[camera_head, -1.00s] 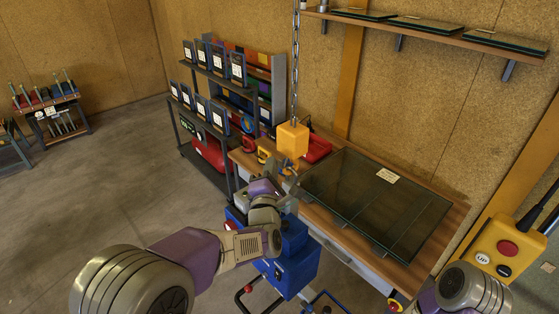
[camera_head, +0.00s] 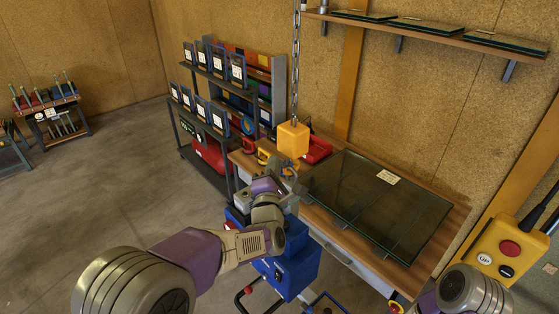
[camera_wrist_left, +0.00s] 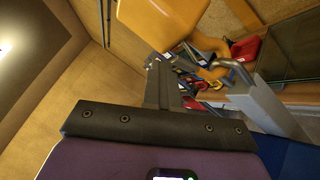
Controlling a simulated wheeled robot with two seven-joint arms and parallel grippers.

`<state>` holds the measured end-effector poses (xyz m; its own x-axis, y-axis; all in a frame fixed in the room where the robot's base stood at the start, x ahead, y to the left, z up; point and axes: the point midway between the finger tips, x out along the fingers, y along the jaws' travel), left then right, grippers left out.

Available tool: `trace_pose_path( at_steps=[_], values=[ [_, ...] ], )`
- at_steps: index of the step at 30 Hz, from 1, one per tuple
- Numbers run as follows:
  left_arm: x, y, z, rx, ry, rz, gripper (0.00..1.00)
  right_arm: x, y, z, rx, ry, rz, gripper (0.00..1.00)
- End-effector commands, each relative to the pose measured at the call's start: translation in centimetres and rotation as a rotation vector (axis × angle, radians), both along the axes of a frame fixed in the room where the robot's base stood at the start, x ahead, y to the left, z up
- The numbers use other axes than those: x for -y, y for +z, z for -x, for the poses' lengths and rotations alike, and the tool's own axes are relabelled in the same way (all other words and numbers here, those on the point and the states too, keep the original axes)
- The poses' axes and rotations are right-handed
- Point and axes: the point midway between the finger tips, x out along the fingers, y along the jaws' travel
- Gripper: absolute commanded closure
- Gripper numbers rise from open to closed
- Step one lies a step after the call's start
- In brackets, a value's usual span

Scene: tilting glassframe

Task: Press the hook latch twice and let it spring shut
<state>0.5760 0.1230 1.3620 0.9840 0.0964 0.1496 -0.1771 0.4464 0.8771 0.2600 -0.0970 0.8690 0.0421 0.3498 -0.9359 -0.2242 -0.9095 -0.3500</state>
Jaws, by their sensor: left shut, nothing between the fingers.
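A yellow hoist block (camera_head: 293,140) hangs on a chain (camera_head: 296,60) above the workbench's left end. Its underside and a small hook area (camera_head: 289,169) sit close to my left gripper (camera_head: 287,184); the latch is too small to make out. Contact with the latch is not clear. My right gripper is out of view.
A glass panel with a label (camera_head: 375,205) lies on the wooden bench (camera_head: 452,215). A blue unit (camera_head: 290,270) stands below my left wrist. A shelf rack (camera_head: 215,110) is behind. A yellow pendant with buttons (camera_head: 508,248) is at right. Open floor lies to the left.

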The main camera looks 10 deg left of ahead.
Motion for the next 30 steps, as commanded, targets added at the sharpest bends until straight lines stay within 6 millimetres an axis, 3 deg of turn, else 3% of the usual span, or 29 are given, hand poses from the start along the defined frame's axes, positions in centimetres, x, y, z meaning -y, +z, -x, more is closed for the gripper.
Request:
trace_pose_path(
  at_steps=[24,30],
  values=[
    [-0.9,0.1,1.4,0.0,-0.001,0.0,1.0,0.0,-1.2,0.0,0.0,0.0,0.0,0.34],
    [-2.0,0.2,2.7,0.0,0.0,0.003,1.0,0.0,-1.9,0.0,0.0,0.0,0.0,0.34]
  ],
)
